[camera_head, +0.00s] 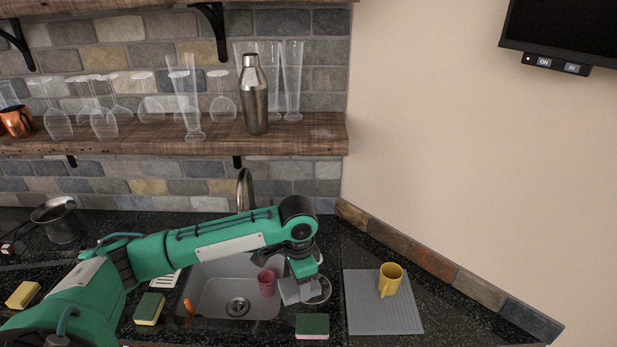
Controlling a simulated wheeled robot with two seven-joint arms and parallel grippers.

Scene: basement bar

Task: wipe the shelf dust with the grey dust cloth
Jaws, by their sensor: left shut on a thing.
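The wooden shelf (317,133) runs along the brick wall at upper left. Its surface looks brown and worn, and I cannot make out the dust clearly. My left gripper (300,283) is low over the right side of the sink, well below the shelf, and points down. It is shut on a small light-grey piece that looks like the grey dust cloth (289,292). The cloth is partly hidden by the gripper, and a round metal rim shows beside it. My right gripper is not in view.
The shelf holds a steel shaker (253,95), several clear glasses and a copper mug (17,121). Below are a faucet (243,188), the sink (212,302) with a pink cup (266,283), sponges, a metal pot (58,222), and a yellow mug (390,278) on a grey mat (366,316).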

